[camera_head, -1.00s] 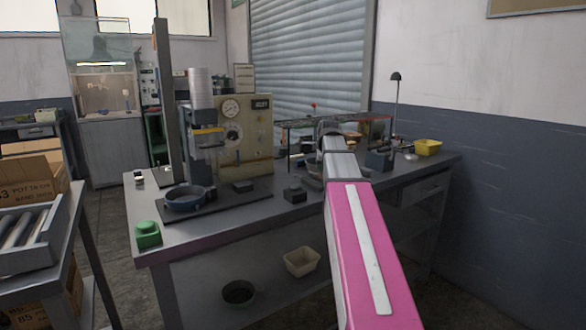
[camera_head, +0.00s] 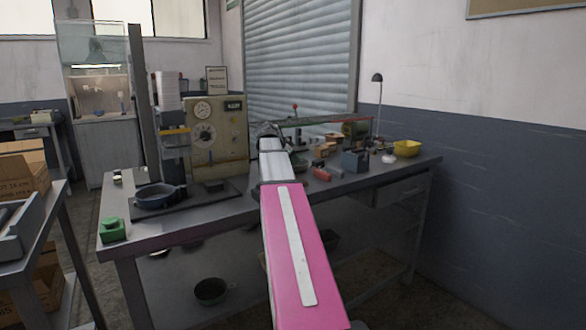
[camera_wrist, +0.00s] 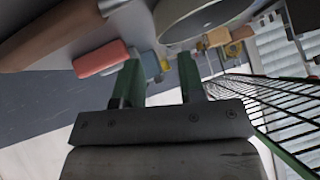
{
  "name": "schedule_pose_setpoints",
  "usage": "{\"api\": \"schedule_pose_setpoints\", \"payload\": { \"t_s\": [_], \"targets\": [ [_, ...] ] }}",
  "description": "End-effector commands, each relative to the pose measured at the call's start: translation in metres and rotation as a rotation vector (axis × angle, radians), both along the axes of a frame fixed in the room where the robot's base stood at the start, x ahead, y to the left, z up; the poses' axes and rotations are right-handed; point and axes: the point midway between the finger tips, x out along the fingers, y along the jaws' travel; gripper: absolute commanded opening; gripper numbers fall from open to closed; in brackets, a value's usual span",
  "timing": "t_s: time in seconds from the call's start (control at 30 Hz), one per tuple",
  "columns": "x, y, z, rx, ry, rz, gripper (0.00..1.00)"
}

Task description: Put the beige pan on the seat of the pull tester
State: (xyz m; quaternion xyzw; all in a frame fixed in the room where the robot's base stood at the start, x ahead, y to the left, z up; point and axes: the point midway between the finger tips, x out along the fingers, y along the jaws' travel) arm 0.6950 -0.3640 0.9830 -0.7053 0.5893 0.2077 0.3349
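In the wrist view a pale greyish-beige pan-like vessel (camera_wrist: 215,18) with rivets on its wall shows at the top edge, partly cut off. I cannot tell surely that it is the beige pan. My gripper (camera_wrist: 159,62) has its two green fingers apart, with small bench items visible through the gap and nothing held. The vessel lies beyond the fingertips, apart from them.
The bench (camera_head: 185,228) also holds a green block (camera_head: 112,230), a yellow bin (camera_head: 406,148), a lamp (camera_head: 377,95) and a red item (camera_head: 322,174). A wire rack (camera_wrist: 270,105) is close right of my gripper. A dark bowl (camera_head: 210,290) sits below the bench.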

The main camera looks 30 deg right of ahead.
Motion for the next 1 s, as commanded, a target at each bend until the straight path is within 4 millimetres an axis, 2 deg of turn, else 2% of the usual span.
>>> {"api": "schedule_pose_setpoints", "payload": {
  "t_s": [0.1,0.33,0.6,0.87,1.0],
  "targets": [
    [0.004,-0.01,-0.01,0.001,0.0,-0.001,0.37],
    [0.007,-0.023,-0.018,0.001,-0.001,0.0,0.37],
    [0.016,-0.05,-0.04,0.001,0.0,-0.001,0.37],
    [0.016,-0.053,-0.043,0.001,-0.001,0.0,0.37],
    [0.016,-0.053,-0.043,0.001,-0.001,0.0,0.0]
  ]
}}
